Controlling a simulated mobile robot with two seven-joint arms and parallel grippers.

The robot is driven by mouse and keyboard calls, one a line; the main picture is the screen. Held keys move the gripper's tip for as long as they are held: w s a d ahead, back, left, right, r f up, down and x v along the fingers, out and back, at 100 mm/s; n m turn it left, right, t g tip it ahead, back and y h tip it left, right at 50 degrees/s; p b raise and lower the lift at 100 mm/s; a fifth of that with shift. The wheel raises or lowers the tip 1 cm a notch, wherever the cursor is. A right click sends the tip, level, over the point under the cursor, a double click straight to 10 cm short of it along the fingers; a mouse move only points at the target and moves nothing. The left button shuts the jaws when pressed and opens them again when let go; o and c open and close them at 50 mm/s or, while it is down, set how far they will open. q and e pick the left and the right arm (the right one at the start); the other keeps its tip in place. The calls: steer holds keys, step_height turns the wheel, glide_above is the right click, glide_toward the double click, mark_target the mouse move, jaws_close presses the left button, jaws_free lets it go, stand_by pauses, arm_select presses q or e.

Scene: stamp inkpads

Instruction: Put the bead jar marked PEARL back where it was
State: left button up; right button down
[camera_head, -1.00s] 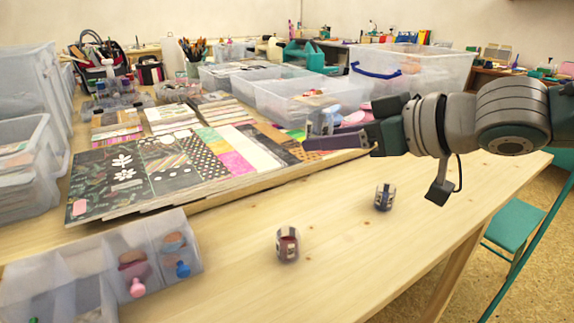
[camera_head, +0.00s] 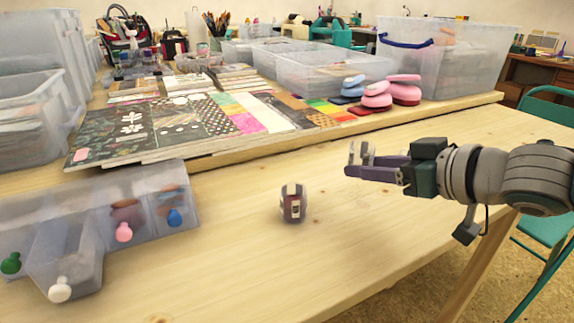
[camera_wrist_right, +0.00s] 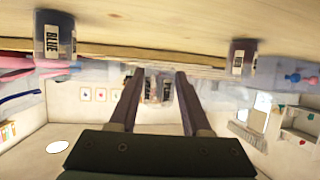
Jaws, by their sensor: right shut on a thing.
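My right gripper (camera_head: 362,160) comes in from the right and is shut on a small clear jar (camera_head: 352,153), held upright above the table. In the right wrist view the jar (camera_wrist_right: 154,86) sits between the two fingers; its label is not legible. A dark red jar (camera_head: 292,204) with a pale label stands on the table, left of and nearer than the gripper. In the upside-down right wrist view, a jar marked BLUE (camera_wrist_right: 53,38) stands on the table at upper left; in the head view it is hidden. My left gripper is out of view.
A translucent drawer unit (camera_head: 103,197) stands at front left with green, white, pink and blue knobs; the white-knobbed drawer (camera_head: 66,255) is pulled out. Patterned paper sheets (camera_head: 160,130), pink and blue stampers (camera_head: 376,93) and clear bins lie behind. The front table is mostly bare.

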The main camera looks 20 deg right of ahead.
mark_target(365, 201)
step_height(365, 201, down, 4)
steer(key=shift+f+b, duration=0.1)
steer(key=shift+b, duration=0.9)
steer(key=shift+f, duration=0.1)
